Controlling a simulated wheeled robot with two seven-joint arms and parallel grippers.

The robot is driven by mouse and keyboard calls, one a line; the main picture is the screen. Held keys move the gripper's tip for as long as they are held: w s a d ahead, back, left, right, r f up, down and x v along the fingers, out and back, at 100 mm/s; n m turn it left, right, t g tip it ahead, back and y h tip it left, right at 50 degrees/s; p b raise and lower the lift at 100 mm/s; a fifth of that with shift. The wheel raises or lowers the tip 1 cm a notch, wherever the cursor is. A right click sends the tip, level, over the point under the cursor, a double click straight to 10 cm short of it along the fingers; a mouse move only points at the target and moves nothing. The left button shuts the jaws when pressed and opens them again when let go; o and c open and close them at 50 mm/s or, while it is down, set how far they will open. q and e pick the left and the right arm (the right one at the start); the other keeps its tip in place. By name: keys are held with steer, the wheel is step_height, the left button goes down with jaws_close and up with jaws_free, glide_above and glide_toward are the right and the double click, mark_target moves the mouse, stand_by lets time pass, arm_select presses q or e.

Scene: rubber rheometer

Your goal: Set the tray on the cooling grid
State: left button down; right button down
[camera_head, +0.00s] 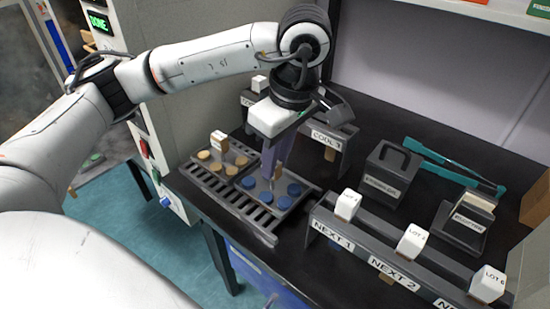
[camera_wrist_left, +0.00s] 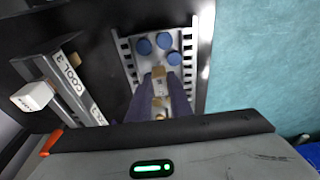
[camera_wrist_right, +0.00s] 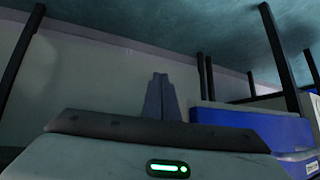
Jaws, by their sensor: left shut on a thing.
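A dark tray (camera_head: 279,190) with several blue discs and an upright tan handle sits at the right part of the slatted cooling grid (camera_head: 262,222). The tray (camera_wrist_left: 153,62) also shows in the left wrist view, over the grid's slats. My left gripper (camera_head: 271,165) points down and is shut on the tray's handle. Whether the tray rests fully on the slats or hovers just above them cannot be told. A second tray with tan discs (camera_head: 203,155) and its own handle is on the grid's left part. My right gripper (camera_wrist_right: 161,97) is shut and empty, away from the table.
The COOL 3 rack (camera_head: 327,140) stands behind the grid. The NEXT rack (camera_head: 370,250) with white lot blocks stands close on the right. A dark block with a handle (camera_head: 388,175) and teal tongs (camera_head: 450,165) lie farther right. A blue bin (camera_wrist_right: 255,130) is below the table.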

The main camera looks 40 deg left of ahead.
stand_by(0.3)
arm_select(q)
steer(key=shift+f, duration=0.1)
steer(key=shift+f+b, duration=0.6)
steer(key=shift+b, duration=0.1)
steer(key=c, duration=1.5)
jaws_free()
steer(key=shift+r, duration=0.1)
steer(key=shift+c, duration=0.2)
steer(key=shift+r, duration=0.1)
steer(key=p+v, duration=0.2)
steer(key=v, duration=0.1)
steer(key=a+p+v, duration=0.1)
steer(key=p+v, duration=0.1)
steer(key=p, duration=0.1)
steer(key=shift+r, duration=0.5)
